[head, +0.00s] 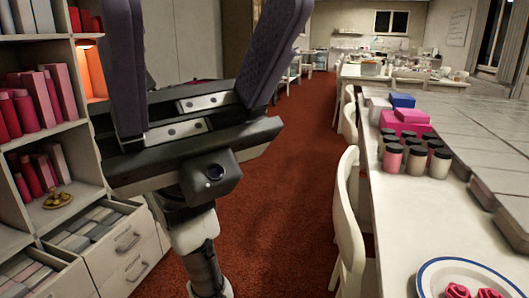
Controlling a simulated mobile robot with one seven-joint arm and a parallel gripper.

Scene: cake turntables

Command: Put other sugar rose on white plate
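A white plate with a blue rim (425,273) lies on the long white table at the bottom right, cut off by the picture's lower edge. Two pink-red sugar roses show on it, a left one (456,291) and a right one (489,293), both partly cut off. My gripper (203,12) is raised close to the camera at upper left, its two dark fingers spread wide with nothing between them. It is well away from the plate, across the aisle side of the table. No other rose is seen.
Several dark-lidded jars (415,161), a pink box (404,117) and a blue box (402,100) stand on the white table (400,230). White chairs (347,215) line its left side. A bookshelf (55,130) with an open drawer stands left. The red carpet (290,190) between is clear.

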